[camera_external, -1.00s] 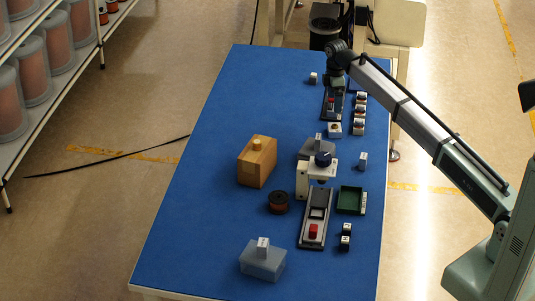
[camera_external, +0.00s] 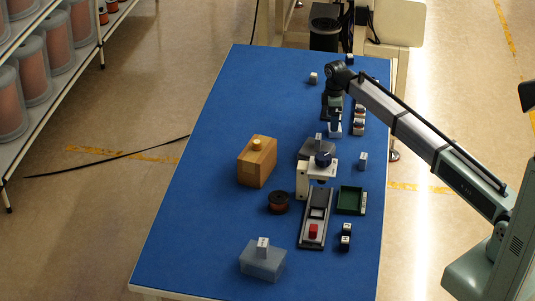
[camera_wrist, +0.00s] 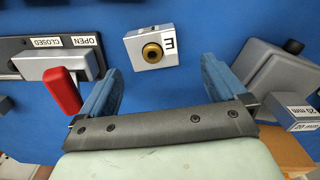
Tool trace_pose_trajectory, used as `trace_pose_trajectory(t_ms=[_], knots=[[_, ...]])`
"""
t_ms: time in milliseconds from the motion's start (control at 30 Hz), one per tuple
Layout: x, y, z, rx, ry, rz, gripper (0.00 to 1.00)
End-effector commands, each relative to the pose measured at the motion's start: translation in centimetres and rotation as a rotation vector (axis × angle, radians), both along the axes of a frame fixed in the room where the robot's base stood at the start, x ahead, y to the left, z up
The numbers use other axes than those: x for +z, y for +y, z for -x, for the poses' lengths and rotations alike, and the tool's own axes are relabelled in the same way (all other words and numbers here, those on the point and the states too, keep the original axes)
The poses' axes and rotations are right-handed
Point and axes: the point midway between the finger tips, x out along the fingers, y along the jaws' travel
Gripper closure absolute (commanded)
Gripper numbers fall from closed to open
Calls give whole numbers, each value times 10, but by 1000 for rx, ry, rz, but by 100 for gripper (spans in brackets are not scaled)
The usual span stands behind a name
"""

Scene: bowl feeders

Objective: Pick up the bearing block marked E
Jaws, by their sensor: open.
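The bearing block marked E (camera_wrist: 150,55) is a small pale grey block with a brass-coloured bore and a white label with a black E. In the wrist view it lies flat on the blue table, ahead of and between my finger ends. It also shows in the outside view (camera_external: 334,131), partly hidden below my gripper. My gripper (camera_wrist: 162,72) is open with blue fingers spread wide and nothing between them. In the outside view my gripper (camera_external: 335,114) hangs over or just behind the block; the exact height gap is unclear.
A toggle clamp with a red handle (camera_wrist: 63,90) and OPEN/CLOSED labels is left in the wrist view. A grey fixture with a 20 mm block (camera_wrist: 293,113) is right. Several small blocks (camera_external: 359,113) stand close right of my gripper. A wooden box (camera_external: 256,163) is farther left.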

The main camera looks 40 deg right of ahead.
Motion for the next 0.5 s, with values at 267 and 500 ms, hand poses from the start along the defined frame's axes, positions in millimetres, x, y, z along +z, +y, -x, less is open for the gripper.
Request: trace_pose_trajectory(t_ms=[267,500], knots=[[-24,-11,0,0,1,0,2],[-50,-13,-1,0,0,0,2]])
